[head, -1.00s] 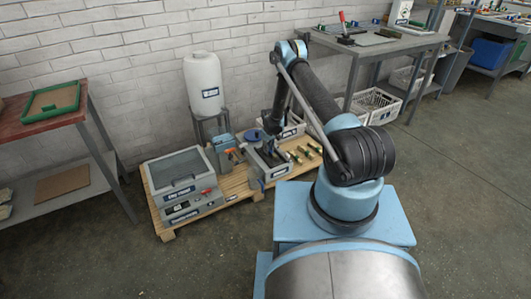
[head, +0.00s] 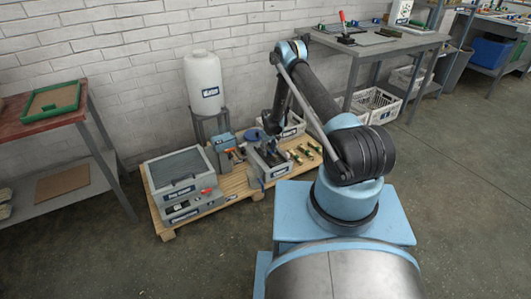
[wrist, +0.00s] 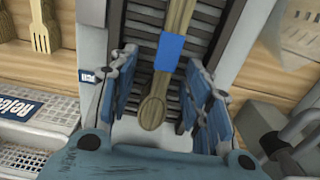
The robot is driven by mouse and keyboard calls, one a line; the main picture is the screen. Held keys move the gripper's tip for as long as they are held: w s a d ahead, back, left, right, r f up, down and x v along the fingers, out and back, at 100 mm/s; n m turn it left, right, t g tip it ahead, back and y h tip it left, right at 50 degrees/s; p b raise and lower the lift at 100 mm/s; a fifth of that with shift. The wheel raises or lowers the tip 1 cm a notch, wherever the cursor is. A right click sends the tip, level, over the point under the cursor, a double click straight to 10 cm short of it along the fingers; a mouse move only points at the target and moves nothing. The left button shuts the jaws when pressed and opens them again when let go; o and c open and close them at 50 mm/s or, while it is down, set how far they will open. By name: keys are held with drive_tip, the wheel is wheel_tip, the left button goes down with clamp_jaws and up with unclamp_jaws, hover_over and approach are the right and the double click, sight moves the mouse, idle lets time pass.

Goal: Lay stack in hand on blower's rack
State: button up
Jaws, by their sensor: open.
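The stack of wooden spoons (wrist: 153,112) has a blue band around its handles and lies lengthwise on dark slats, its bowl end toward my wrist. The slatted rack (wrist: 145,16) sits between the pale grey walls of the blower (head: 270,170). My gripper (wrist: 165,76) is open, with one blue-padded finger to each side of the stack and visible gaps between. In the head view my gripper (head: 268,147) reaches down into the blower, and the stack is hidden there. How many spoons are stacked cannot be told.
The blower stands on a wooden pallet (head: 232,187). A white basket (wrist: 40,130) and wooden forks (wrist: 40,30) show left in the wrist view.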

wheel_tip(320, 180, up, 12)
idle(0.6)
wheel_tip(320, 180, up, 12)
hover_over(269, 149)
drive_tip(key=d, duration=0.3)
drive_tip(key=s+d+r+m, duration=0.1)
drive_tip(key=s+d+r, duration=0.3)
drive_tip(key=r, duration=0.6)
drive_tip(key=s+d+r+m, duration=0.1)
drive_tip(key=s+d+r, duration=0.3)
drive_tip(key=r, duration=0.6)
drive_tip(key=s+d+r+m+t, duration=0.1)
drive_tip(key=s+d+r, duration=0.4)
drive_tip(key=s+r, duration=0.35)
drive_tip(key=s+d+r+m, duration=0.1)
drive_tip(key=s+d+r, duration=0.25)
drive_tip(key=s, duration=0.55)
drive_tip(key=s+d+r+m, duration=0.1)
drive_tip(key=s+d+r, duration=0.25)
drive_tip(key=s, duration=0.55)
drive_tip(key=s+d+f+m, duration=0.1)
drive_tip(key=s+f, duration=0.2)
drive_tip(key=s, duration=0.6)
drive_tip(key=s+d+f+t, duration=0.1)
drive_tip(key=s+f, duration=0.3)
drive_tip(key=s, duration=0.5)
drive_tip(key=shift+s+d+m, duration=0.15)
drive_tip(key=shift+d+m, duration=0.05)
drive_tip(key=shift+m, duration=0.2)
